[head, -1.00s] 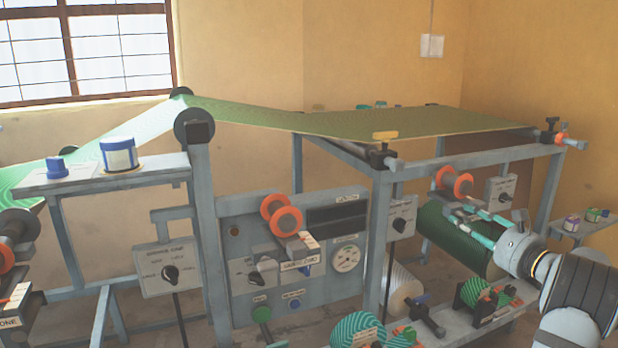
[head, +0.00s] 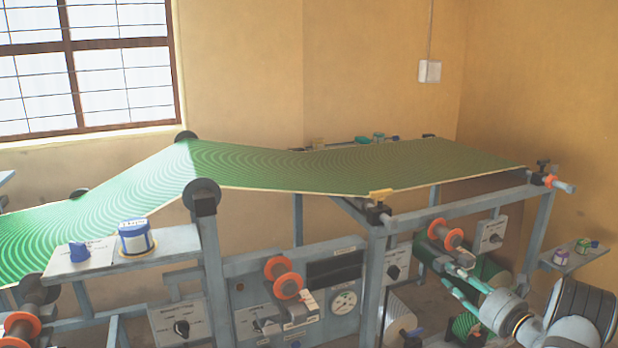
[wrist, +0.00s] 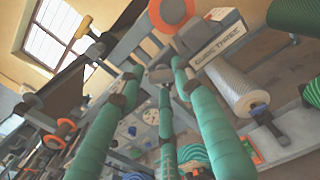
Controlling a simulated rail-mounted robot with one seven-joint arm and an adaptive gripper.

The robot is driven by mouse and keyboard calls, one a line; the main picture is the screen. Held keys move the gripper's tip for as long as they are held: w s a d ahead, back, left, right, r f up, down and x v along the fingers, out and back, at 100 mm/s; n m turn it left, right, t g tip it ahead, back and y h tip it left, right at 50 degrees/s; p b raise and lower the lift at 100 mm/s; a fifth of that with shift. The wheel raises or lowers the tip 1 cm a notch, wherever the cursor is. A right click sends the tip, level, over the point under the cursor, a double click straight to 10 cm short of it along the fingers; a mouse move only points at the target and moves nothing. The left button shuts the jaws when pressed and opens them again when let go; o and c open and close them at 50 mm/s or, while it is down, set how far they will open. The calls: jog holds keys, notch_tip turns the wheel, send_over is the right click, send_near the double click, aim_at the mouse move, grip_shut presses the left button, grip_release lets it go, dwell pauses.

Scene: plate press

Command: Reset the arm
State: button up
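My gripper (head: 443,266) is at the right end of the press frame in the head view, at the end of my grey and white arm. Its teal fingers are spread apart, with nothing seen held between them. In the wrist view the teal fingers of my gripper (wrist: 150,82) reach forward with gaps between them. An orange spool (head: 453,240) on the frame is close to the fingertips in the head view. In the wrist view an orange disc (wrist: 172,12) and a block labelled "GUIDE THREE" (wrist: 218,42) are just beyond them. I cannot tell whether anything touches.
A green web (head: 330,170) runs over rollers along the frame top. A dark green roll (head: 490,268) is behind my gripper. A white roll (wrist: 235,80) lies to the right in the wrist view. A side shelf (head: 575,257) with small jars stands at the far right.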

jog(key=shift+d+r+m+p, duration=0.1)
jog(key=shift+m+p, duration=2.05)
jog(key=shift+m, duration=0.85)
jog(key=shift+r+m+p, duration=0.1)
jog(key=shift+m+p, duration=2.05)
jog(key=shift+m, duration=0.85)
